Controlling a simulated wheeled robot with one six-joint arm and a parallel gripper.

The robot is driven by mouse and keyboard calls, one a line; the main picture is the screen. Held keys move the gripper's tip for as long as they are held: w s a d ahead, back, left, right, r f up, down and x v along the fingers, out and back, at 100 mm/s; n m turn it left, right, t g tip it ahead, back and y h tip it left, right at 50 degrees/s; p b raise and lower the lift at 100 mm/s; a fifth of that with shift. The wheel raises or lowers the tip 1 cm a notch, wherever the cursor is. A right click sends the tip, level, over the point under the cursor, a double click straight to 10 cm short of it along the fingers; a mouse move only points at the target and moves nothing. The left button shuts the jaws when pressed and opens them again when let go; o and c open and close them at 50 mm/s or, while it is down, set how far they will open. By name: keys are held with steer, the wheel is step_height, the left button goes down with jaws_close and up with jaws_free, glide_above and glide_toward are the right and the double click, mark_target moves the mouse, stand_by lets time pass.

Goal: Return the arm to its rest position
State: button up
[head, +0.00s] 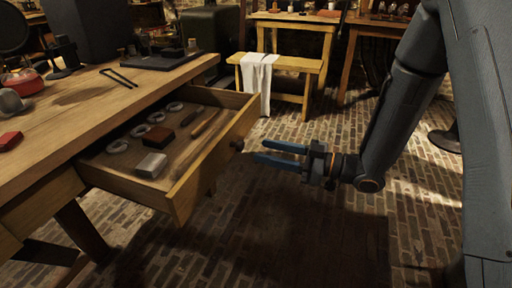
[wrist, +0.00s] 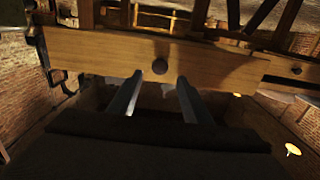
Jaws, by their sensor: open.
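My gripper (head: 281,154) is at the end of my arm in the head view, in free air to the right of the open drawer (head: 216,147). Its two blue fingers are apart, with nothing between them, and point left toward the drawer front. The round dark drawer knob (head: 237,145) is a short way left of the fingertips. In the wrist view my gripper (wrist: 162,82) shows its two fingers spread below the wooden drawer front (wrist: 110,50), with the knob (wrist: 160,66) between and beyond the tips. I see no contact with the knob.
The drawer sticks out of the workbench (head: 60,110) and holds several pale rings, a brown block (head: 159,137), a light block (head: 151,165) and a wooden-handled tool (head: 205,124). A bench with a white cloth (head: 258,75) stands behind. Brick floor (head: 300,225) below my gripper is clear.

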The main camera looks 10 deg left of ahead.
steer(key=shift+s+d, duration=0.15)
steer(key=shift+d, duration=0.7)
